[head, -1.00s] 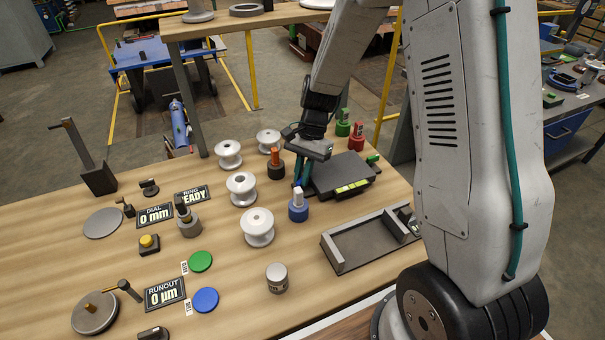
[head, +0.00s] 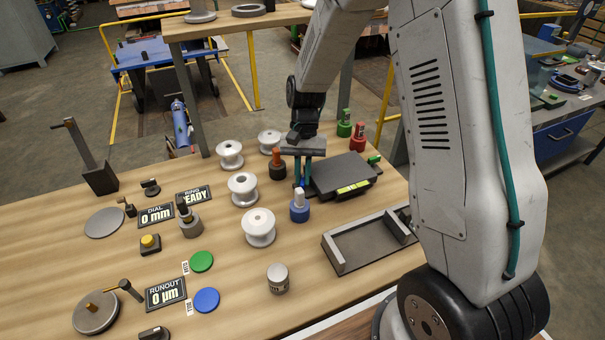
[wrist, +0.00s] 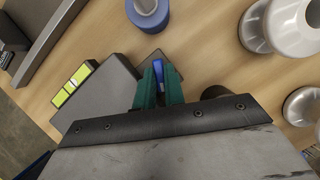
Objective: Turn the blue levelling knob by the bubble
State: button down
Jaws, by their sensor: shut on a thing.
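The dark levelling plate (head: 345,172) lies on the bench with a yellow-green bubble vial (head: 353,187) on its front side; the vial also shows in the wrist view (wrist: 72,85). My gripper (head: 302,184) points down at the plate's left corner. In the wrist view its teal fingers (wrist: 158,88) are shut on the blue knob (wrist: 158,66), of which only a small part shows between them. A green knob (head: 373,160) sits at the plate's far right corner.
A blue-based post (head: 299,208) stands just in front of my gripper, and an orange-topped one (head: 277,163) just left. White insulators (head: 259,228) stand to the left. A grey open tray (head: 345,257) lies in front right.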

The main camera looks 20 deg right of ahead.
jog(key=c, duration=1.5)
grip_release()
